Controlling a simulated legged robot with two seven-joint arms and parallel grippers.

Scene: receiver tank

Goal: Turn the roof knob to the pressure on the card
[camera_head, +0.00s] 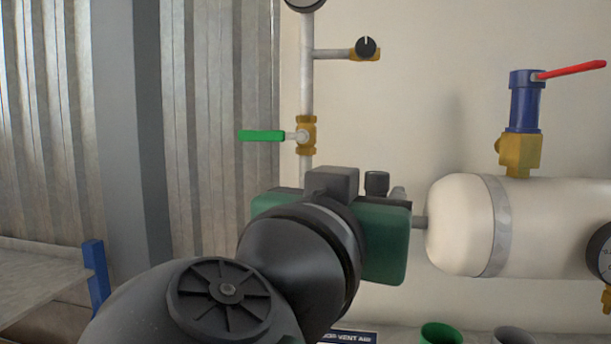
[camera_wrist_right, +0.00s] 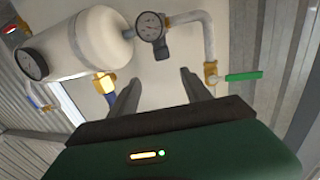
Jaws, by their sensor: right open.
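A small black knob (camera_head: 377,183) shows just above my right gripper (camera_head: 384,243) in the head view, standing on top of a fitting hidden behind the gripper. In the right wrist view, which is roughly upside down, a dark knob (camera_wrist_right: 162,49) sits by a round gauge (camera_wrist_right: 150,26). My right gripper (camera_wrist_right: 160,74) is open there, its two fingers apart and empty. The knob lies between and beyond the fingertips in that picture; contact is not visible. The gauge's reading is too small to tell. No pressure card is recognisable. My left gripper is not in view.
A cream tank (camera_head: 465,225) stands right of the gripper, with a blue valve and red lever (camera_head: 570,71) above. A green-handled valve (camera_head: 262,136) and another black knob (camera_head: 367,47) sit on the pipe at left. Green (camera_head: 440,333) and grey cups stand below.

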